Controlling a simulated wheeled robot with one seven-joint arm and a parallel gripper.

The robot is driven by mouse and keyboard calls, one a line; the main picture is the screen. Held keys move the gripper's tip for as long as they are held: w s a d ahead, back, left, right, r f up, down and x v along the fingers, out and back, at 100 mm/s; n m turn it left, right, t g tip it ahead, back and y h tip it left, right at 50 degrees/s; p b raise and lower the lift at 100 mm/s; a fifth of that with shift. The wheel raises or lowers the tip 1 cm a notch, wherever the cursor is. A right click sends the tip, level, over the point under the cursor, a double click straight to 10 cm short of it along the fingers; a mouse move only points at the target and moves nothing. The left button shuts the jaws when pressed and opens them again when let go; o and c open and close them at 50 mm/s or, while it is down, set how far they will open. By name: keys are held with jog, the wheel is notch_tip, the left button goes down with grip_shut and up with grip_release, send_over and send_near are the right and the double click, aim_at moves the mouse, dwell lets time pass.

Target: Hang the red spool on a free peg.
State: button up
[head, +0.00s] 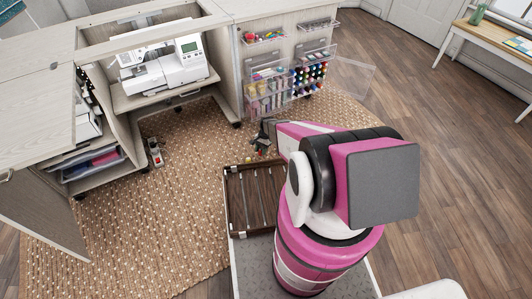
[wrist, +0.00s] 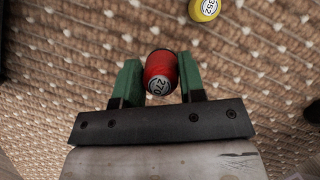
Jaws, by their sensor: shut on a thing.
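The red spool (wrist: 158,68) shows in the wrist view, its labelled end, marked 270, facing the camera. My gripper (wrist: 160,82) is shut on it, with one green finger at each side. In the head view my gripper (head: 264,138) is low over the woven rug, in front of the cabinet. The red spool is too small or hidden to make out there. A rack of coloured spools (head: 309,76) hangs on the cabinet's right door panel. Single pegs, and which are free, cannot be made out at this size.
A yellow spool (wrist: 205,9) lies on the rug (wrist: 60,75), apart from my gripper. A slatted wooden tray (head: 235,206) is near my arm. Clear bins (head: 268,88) hang left of the spool rack, and a clear panel (head: 352,76) juts out at right.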

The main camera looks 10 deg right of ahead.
jog(key=w+d+f, duration=0.1)
jog(key=w+d, duration=0.1)
jog(key=w+d+f, duration=0.1)
jog(key=w+f, duration=0.1)
jog(key=shift+w+d+f, duration=0.3)
jog(key=shift+d, duration=0.1)
jog(key=shift+f, duration=1.95)
jog(key=shift+f, duration=0.15)
jog(key=o, duration=0.9)
jog(key=v, duration=1.2)
jog(key=s+a+r+n+t+h, duration=0.1)
jog(key=s+r+n, duration=0.1)
jog(key=s+r, duration=0.6)
jog(key=s+a+r+n+t+h, duration=0.1)
jog(key=s+r+n, duration=0.2)
jog(key=s+r, duration=0.5)
jog(key=s+a+r+n+t+h, duration=0.1)
jog(key=s+r+n, duration=0.2)
jog(key=r, duration=2.3)
jog(key=shift+s, duration=2.8)
